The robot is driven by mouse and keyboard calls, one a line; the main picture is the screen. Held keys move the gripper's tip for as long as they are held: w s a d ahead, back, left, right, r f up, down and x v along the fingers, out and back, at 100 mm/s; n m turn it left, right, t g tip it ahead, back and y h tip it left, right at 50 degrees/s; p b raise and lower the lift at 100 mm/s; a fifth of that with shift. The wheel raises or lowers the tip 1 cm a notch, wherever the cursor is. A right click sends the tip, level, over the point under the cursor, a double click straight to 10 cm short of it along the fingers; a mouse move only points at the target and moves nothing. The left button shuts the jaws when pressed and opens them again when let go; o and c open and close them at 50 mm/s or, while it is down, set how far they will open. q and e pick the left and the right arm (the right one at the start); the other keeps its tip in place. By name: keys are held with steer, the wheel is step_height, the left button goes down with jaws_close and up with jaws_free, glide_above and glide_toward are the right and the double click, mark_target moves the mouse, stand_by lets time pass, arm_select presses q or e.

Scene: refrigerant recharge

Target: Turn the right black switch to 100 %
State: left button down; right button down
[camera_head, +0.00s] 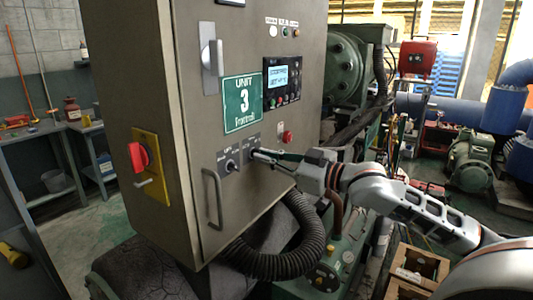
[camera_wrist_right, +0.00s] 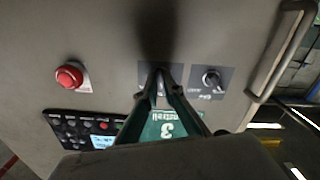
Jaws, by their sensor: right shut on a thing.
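The control cabinet (camera_head: 200,200) carries two black switches side by side, low on its front door. The left black switch (camera_head: 231,165) is free; it also shows in the right wrist view (camera_wrist_right: 212,80). My right gripper (camera_head: 260,154) reaches in from the right and is shut on the right black switch. In the right wrist view, the fingers of that gripper (camera_wrist_right: 160,82) close at the right switch's plate (camera_wrist_right: 146,72). The fingers mostly hide the switch, so I cannot read its setting. My left gripper is not in view.
A red button (camera_head: 287,137) sits just right of the gripper. A green Unit 3 sign (camera_head: 242,102) and a display panel (camera_head: 281,80) are above. The door handle (camera_head: 212,200) is at lower left, and a black hose (camera_head: 290,262) curves below. A red rotary switch (camera_head: 138,156) is on the cabinet's side.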

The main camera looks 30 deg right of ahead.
steer(key=m+p, duration=0.1)
steer(key=m, duration=0.2)
steer(key=shift+a, duration=0.1)
stand_by(0.3)
steer(key=shift+m, duration=2.3)
